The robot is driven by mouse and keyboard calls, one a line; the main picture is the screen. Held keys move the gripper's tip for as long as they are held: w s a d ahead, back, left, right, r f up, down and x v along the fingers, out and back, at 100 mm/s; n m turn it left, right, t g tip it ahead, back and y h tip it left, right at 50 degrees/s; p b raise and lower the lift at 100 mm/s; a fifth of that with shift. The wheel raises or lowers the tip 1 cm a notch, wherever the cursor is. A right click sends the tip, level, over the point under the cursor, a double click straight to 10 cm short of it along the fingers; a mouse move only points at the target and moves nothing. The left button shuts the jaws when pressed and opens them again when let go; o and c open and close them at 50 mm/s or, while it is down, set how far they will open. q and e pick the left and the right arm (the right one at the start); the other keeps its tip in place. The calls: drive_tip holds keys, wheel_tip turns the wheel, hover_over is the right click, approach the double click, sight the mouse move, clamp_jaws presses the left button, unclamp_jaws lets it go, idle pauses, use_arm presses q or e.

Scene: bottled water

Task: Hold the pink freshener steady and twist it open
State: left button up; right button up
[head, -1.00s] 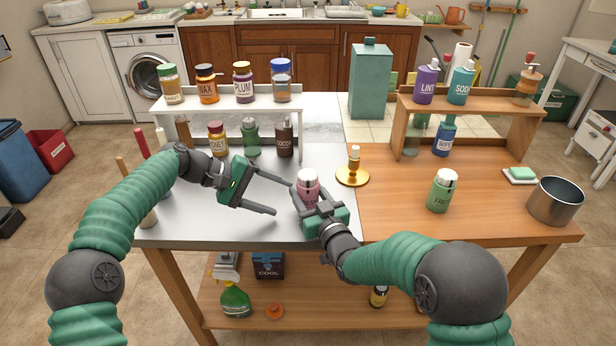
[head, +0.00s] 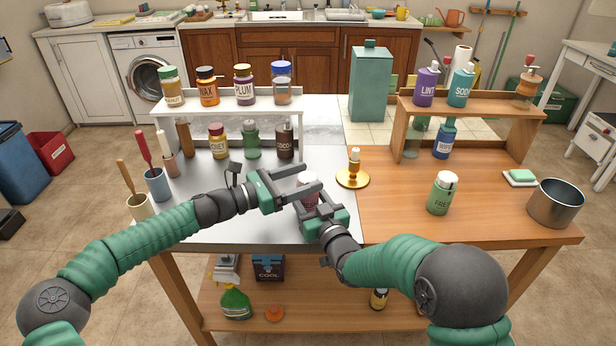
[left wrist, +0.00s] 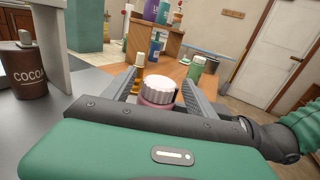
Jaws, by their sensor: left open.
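The pink freshener (head: 308,198) stands upright at the front of the grey worktop, near the seam with the wood. Its white ribbed cap (left wrist: 159,83) shows in the left wrist view, with pink body below it. My right gripper (head: 311,207) is shut around the freshener's body from the front right. My left gripper (head: 318,178) is open, with one finger on each side of the cap, reaching in from the left. In the left wrist view a gap shows between the cap and the fingers. Fingers partly hide the freshener in the head view.
A gold candlestick (head: 353,175) stands just right of the grippers. A green bottle (head: 441,193) and a metal pot (head: 556,202) are farther right. A brown cocoa bottle (head: 285,142) stands behind. Cups with handles (head: 157,184) are at the left edge.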

use_arm(q)
drive_tip(key=shift+w+d, duration=0.3)
drive_tip(key=shift+d, duration=0.35)
drive_tip(key=shift+a, duration=0.1)
drive_tip(key=c, duration=1.4)
drive_tip(key=shift+w+t, duration=0.1)
drive_tip(key=shift+t, duration=0.3)
drive_tip(key=shift+n+t+y, duration=0.4)
drive_tip(key=shift+n+t, duration=0.2)
drive_tip(key=shift+n, duration=0.1)
drive_tip(key=shift+s+d+n+t+y, duration=0.2)
drive_tip(key=shift+d+n+t+y, duration=0.1)
drive_tip(key=shift+n+t+y, duration=0.35)
drive_tip(key=shift+s+d+n+t+y, duration=0.2)
drive_tip(key=shift+d+n+t+y, duration=0.1)
drive_tip(key=shift+n+t+y, duration=0.3)
drive_tip(key=shift+w+a+f+n+t+y, duration=0.1)
drive_tip(key=shift+a+n+t+y, duration=0.15)
drive_tip(key=shift+n+t+y, duration=0.8)
drive_tip(key=shift+w+a+n+t+y, duration=0.15)
drive_tip(key=shift+n+t+y, duration=0.45)
drive_tip(key=shift+y, duration=0.7)
drive_tip(key=shift+a, duration=0.1)
